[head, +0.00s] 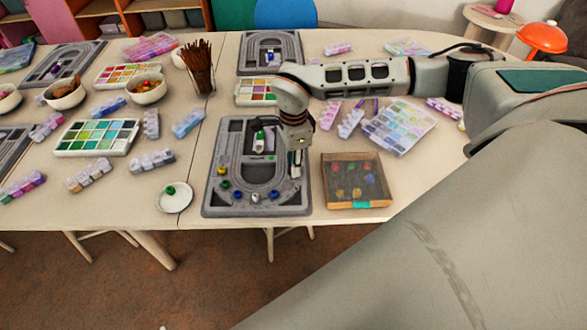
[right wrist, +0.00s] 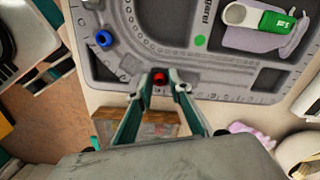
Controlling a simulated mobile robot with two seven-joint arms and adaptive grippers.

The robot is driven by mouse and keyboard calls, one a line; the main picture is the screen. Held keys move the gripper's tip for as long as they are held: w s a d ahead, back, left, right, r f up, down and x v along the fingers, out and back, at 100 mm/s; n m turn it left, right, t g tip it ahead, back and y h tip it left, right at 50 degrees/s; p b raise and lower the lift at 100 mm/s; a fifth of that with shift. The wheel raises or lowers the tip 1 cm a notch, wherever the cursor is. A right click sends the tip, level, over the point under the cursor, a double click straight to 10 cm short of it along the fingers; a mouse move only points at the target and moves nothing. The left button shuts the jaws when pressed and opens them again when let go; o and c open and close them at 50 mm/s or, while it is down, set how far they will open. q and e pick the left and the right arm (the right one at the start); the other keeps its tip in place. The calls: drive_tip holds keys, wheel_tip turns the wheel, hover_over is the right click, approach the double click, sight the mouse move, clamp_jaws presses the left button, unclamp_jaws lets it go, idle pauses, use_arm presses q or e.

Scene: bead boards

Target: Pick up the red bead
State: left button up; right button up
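The red bead (right wrist: 160,78) shows in the right wrist view, between the two fingertips of my right gripper (right wrist: 163,77). It lies in line with the edge of the grey bead board (right wrist: 150,60). I cannot tell whether the fingertips touch the bead or whether it rests on the board. In the head view my right gripper (head: 295,165) points down over the right part of the bead board (head: 211,205), and it hides the red bead there. My left gripper is not in view.
A blue bead (head: 274,195) and several other beads lie along the board's near track. A wooden tray (head: 356,204) with coloured beads stands just right of the board. A white dish (head: 174,204) with a green bead is to the left. Bead boxes crowd the table behind.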

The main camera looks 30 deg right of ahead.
drive_tip(key=c, duration=0.3)
drive_tip(key=shift+r, duration=0.15)
wheel_tip(320, 180, up, 20)
drive_tip(key=p, duration=0.1)
idle(0.3)
drive_tip(key=shift+a, duration=0.1)
